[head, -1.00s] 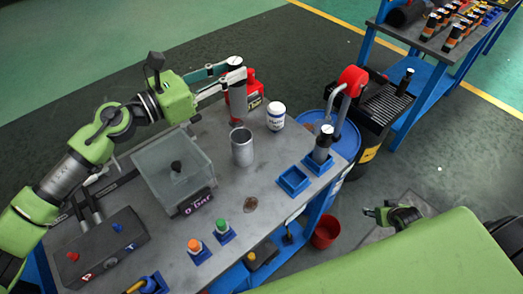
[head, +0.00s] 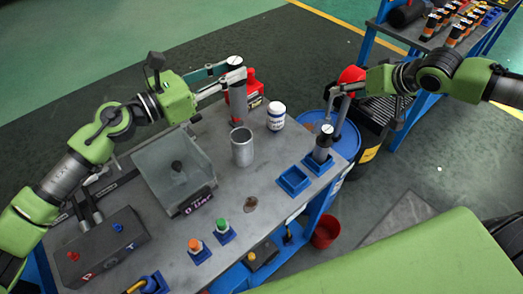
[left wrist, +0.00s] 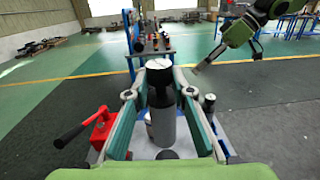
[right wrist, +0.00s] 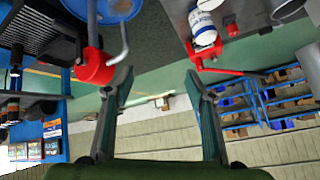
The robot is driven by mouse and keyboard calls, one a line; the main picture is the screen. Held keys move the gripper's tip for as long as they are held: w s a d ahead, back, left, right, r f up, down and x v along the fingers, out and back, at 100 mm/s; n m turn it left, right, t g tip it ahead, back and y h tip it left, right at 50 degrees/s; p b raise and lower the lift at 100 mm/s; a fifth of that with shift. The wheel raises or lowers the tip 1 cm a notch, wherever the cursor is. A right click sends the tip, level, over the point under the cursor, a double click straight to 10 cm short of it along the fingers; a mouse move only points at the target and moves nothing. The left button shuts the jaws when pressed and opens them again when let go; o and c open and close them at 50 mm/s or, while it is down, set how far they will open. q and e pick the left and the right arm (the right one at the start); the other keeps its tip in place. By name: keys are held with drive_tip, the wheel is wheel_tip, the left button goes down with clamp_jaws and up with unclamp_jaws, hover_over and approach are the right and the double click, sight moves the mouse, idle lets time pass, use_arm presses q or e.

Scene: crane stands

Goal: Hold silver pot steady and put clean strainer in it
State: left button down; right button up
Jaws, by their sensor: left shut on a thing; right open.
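The silver pot (head: 242,147) is an open-topped cylinder standing upright on the grey bench; its inside is too small to tell. My left gripper (head: 236,72) is shut on an upright cylinder with a dark top (left wrist: 160,85), behind the pot in the head view; I cannot tell whether this is a strainer. A slim grey cylinder with a dark top (head: 323,143) stands in a blue square holder at the bench's right end; I cannot tell if it is the clean strainer. My right gripper (right wrist: 152,82) is open and empty, near the red-topped pump.
A clear bin (head: 172,170) stands left of the pot. A blue drum (head: 347,140) with a red-topped pump (head: 352,75) is beyond the right end.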

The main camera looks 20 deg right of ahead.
drive_tip(key=s+a+f+m+g+y, duration=0.3)
drive_tip(key=s+a+f, duration=0.1)
drive_tip(key=s+a, duration=0.4)
drive_tip(key=s+a+f+m+g+y, duration=0.2)
drive_tip(key=s+a+f+g, duration=0.1)
drive_tip(key=s+a, duration=0.5)
drive_tip(key=m+t+y, duration=0.2)
drive_tip(key=m+t, duration=0.3)
drive_tip(key=m, duration=0.1)
approach(251, 149)
drive_tip(key=w+a+f+m+t, duration=0.1)
drive_tip(key=m, duration=0.3)
drive_tip(key=w+a+f+m+t, duration=0.1)
drive_tip(key=m, duration=0.4)
drive_tip(key=w+a+f+m+t, duration=0.1)
drive_tip(key=m, duration=0.3)
drive_tip(key=shift+w+f+m, duration=0.1)
drive_tip(key=shift+f+m, duration=0.3)
drive_tip(key=shift+a+f+m, duration=0.3)
drive_tip(key=shift+a+m, duration=0.2)
drive_tip(key=shift+m, duration=0.1)
drive_tip(key=x, duration=1.1)
drive_tip(key=shift+w+a+f, duration=0.15)
drive_tip(key=shift+a+f, duration=0.1)
drive_tip(key=shift+a, duration=0.05)
drive_tip(key=shift+c, duration=0.3)
